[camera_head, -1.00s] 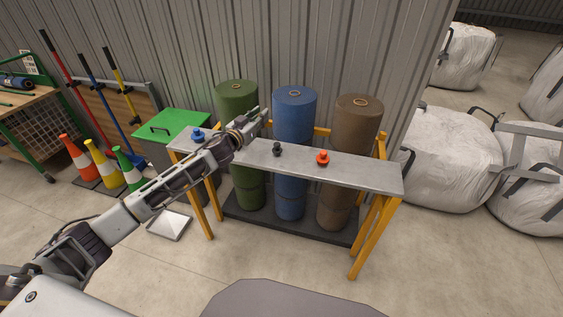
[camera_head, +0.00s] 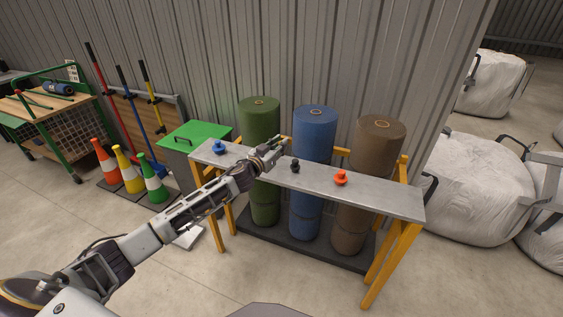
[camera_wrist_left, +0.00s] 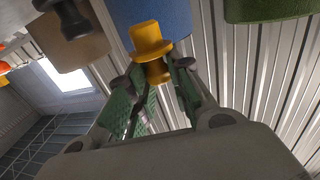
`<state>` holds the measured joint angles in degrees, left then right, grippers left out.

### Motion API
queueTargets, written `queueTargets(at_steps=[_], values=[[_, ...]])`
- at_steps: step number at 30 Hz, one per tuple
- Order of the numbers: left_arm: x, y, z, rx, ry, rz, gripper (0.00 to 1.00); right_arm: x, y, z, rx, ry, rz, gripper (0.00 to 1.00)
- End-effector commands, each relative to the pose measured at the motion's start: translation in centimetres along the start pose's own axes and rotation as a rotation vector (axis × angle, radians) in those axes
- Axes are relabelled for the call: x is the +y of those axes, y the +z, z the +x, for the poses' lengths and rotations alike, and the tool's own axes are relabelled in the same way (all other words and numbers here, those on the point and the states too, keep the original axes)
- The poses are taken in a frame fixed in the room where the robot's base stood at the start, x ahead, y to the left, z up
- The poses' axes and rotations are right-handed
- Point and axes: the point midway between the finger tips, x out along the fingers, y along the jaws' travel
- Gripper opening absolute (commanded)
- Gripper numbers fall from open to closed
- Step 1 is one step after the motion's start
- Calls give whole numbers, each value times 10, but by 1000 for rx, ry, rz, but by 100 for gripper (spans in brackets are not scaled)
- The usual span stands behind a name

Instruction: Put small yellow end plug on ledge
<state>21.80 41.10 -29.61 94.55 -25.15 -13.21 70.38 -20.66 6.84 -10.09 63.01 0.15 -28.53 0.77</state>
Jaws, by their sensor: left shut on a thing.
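The small yellow end plug (camera_wrist_left: 148,38) has a wide flange and shows large in the left wrist view, between the fingertips of my left gripper (camera_wrist_left: 157,75). My left gripper (camera_head: 279,147) is shut on it. In the head view the gripper is over the grey ledge (camera_head: 385,195), between the blue and black plugs; the plug is too small there to make out clearly. Whether the plug touches the ledge I cannot tell. My right gripper is in neither view.
A blue plug (camera_head: 218,147), a black plug (camera_head: 295,166) and an orange plug (camera_head: 340,178) stand on the ledge. Green (camera_head: 260,118), blue (camera_head: 315,130) and brown (camera_head: 378,140) rolls stand upright behind it. The ledge's right end is bare.

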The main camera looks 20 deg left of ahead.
Motion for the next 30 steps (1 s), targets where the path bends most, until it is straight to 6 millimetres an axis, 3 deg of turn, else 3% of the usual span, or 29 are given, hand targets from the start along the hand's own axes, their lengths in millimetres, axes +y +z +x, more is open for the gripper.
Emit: queueTargets(at_steps=[3,21,27,30], values=[[0,17,0,-1,-1,-2,0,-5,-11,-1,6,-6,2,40],[0,25,0,0,0,-1,0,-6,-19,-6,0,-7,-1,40],[0,37,0,-2,-1,-1,0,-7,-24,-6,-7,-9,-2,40],[0,44,0,-1,-1,-1,0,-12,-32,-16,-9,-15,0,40]])
